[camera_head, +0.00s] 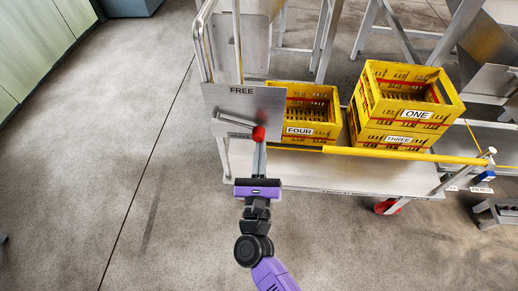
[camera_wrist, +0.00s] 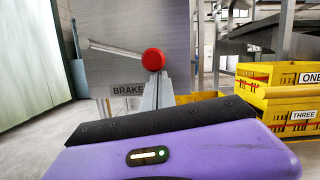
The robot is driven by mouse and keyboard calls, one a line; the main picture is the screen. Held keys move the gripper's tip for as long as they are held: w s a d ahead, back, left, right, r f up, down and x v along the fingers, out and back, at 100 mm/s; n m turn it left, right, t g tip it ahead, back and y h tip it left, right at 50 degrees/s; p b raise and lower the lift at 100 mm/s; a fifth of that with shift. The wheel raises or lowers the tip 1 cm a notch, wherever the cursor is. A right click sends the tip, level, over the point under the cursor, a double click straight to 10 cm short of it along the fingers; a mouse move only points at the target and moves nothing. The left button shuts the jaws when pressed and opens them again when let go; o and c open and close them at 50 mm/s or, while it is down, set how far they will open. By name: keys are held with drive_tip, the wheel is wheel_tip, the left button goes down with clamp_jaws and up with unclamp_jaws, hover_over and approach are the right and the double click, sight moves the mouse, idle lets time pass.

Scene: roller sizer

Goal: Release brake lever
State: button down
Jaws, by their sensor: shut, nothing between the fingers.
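The brake lever is a grey bar with a red ball knob (camera_head: 258,133) at its right end. It is mounted in front of a grey metal plate (camera_head: 225,98) marked FREE at the top and BRAKE lower down.
The plate belongs to a cart with a metal deck (camera_head: 330,180). Yellow crates stand on it: FOUR (camera_head: 313,142), and ONE (camera_head: 416,125) stacked on THREE (camera_head: 398,149). A yellow bar (camera_head: 400,155) runs along the crates' front. The floor to the left is clear.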

wheel_tip(320, 180, up, 9)
drive_tip(key=d+n+g+y+p, duration=0.1)
drive_tip(key=n+y+p, duration=0.2)
drive_tip(key=n+p, duration=0.6)
drive_tip(key=shift+d+p, duration=0.3)
drive_tip(key=shift+p, duration=0.25)
drive_tip(key=shift+a+r, duration=0.1)
drive_tip(key=shift+r, duration=0.05)
